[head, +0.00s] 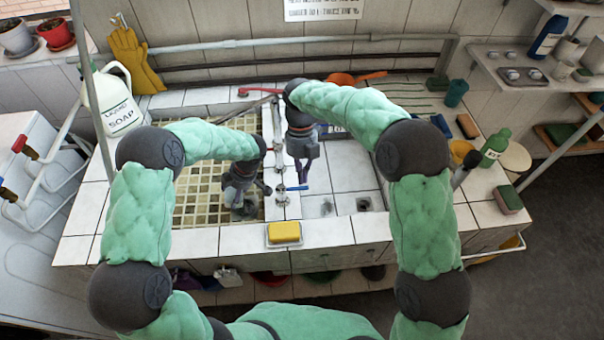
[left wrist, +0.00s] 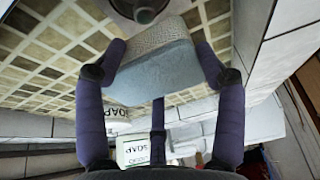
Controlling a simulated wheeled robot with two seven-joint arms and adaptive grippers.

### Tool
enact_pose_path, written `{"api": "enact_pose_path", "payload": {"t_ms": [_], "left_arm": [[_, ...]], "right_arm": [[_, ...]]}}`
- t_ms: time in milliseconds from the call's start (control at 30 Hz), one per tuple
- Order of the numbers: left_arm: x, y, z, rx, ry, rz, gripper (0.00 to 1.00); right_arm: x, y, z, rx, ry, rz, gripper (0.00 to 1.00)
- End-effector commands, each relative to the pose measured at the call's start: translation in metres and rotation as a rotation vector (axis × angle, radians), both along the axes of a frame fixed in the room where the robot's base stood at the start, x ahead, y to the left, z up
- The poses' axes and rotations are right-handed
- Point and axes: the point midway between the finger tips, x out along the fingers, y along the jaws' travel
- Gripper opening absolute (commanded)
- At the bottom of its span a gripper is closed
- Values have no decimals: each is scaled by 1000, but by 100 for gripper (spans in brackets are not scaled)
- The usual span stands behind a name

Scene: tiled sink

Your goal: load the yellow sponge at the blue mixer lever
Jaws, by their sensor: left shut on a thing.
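The yellow sponge (head: 285,231) lies on a small white dish at the front edge of the sink. My left gripper (head: 240,203) is over the tiled left basin, left of the yellow sponge. In the left wrist view its purple fingers are shut on a grey-blue sponge (left wrist: 152,72) with a paler, rough layer. A round metal part (left wrist: 145,10) sits right beside that sponge; I cannot tell whether they touch. The blue mixer lever (head: 297,188) is on the divider between the basins. My right gripper (head: 303,176) hangs just above it, fingers down; its finger gap is unclear.
A soap jug (head: 112,105) stands at the left end, yellow gloves (head: 133,60) hang behind. A red lever (head: 262,91) is at the back of the divider. A green bottle (head: 495,147) and a green-brown sponge (head: 507,199) stand at right. The front right counter is clear.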

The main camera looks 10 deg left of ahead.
Motion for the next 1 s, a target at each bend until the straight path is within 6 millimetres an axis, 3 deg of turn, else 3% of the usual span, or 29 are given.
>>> {"api": "enact_pose_path", "payload": {"t_ms": [700, 1000], "left_arm": [[-15, -43, 36, 0, -1, -1, 44], [-16, -47, 40, 0, 0, 0, 44]], "right_arm": [[0, 0, -2, 0, 0, 0, 0], [0, 0, -2, 0, 0, 0, 0]]}}
